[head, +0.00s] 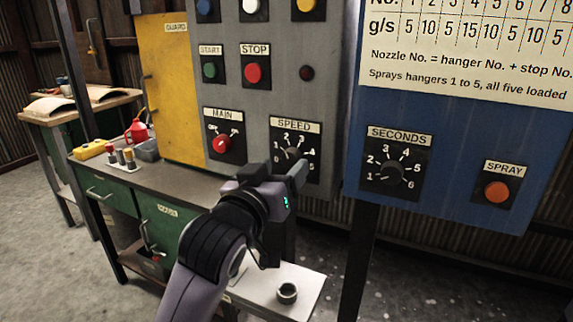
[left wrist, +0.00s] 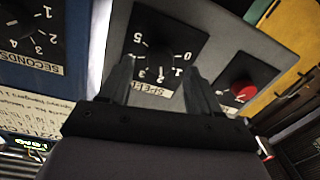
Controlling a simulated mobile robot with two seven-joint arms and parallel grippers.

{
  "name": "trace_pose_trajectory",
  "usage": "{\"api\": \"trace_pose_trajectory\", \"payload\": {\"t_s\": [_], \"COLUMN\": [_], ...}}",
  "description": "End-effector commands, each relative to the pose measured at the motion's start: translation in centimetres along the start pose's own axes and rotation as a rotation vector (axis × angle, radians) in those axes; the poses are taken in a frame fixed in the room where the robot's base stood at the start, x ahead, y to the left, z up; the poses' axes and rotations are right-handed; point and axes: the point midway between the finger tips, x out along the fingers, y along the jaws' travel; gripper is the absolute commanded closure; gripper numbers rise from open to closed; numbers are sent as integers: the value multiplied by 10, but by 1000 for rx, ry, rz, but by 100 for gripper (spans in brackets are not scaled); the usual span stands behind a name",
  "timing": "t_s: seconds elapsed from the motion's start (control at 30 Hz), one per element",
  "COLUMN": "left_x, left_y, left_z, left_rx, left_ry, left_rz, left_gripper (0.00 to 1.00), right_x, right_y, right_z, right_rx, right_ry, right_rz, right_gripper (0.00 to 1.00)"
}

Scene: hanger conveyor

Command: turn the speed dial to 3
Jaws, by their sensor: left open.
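The speed dial (head: 292,152) is a dark knob on a black plate marked SPEED, low on the grey panel. My left gripper (head: 290,176) is just in front of its lower part and hides some of the plate. In the left wrist view the picture is turned over, and the dial (left wrist: 158,62) lies beyond and between the two separated fingers of my left gripper (left wrist: 160,75). The gripper is open and holds nothing. I cannot tell whether the fingers touch the knob or which number it points to. My right gripper is out of view.
The red main switch (head: 221,143) is left of the dial, with the green start (head: 209,70) and red stop (head: 253,72) buttons above. The seconds dial (head: 393,173) and orange spray button (head: 496,191) are on the blue panel. A workbench (head: 165,183) stands below left.

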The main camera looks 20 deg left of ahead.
Motion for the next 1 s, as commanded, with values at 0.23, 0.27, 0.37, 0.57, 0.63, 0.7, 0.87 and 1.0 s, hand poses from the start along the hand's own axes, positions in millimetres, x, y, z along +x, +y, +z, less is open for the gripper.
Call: {"api": "trace_pose_trajectory", "payload": {"t_s": [0.23, 0.27, 0.37, 0.57, 0.63, 0.7, 0.87, 1.0], "left_x": [24, 25, 28, 29, 29, 29, 29, 29], "left_y": [0, 0, 0, 0, 0, 0, 0, 0], "left_z": [0, -1, 0, 0, 0, 0, 0, 0], "left_rx": [1, 1, 1, 1, 1, 1, 1, 8], "left_ry": [1, 2, 1, 0, 0, 1, 0, 0], "left_rz": [0, 0, 0, 0, 0, 0, 0, -1], "left_gripper": [37, 37, 37, 37, 41, 63, 94, 94], "right_x": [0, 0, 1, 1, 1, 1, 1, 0], "right_y": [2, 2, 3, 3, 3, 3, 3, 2], "right_z": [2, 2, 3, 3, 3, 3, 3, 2], "right_rx": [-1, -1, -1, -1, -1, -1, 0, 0], "right_ry": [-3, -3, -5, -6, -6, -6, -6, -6], "right_rz": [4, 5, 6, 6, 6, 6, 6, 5], "right_gripper": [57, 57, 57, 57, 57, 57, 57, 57]}}
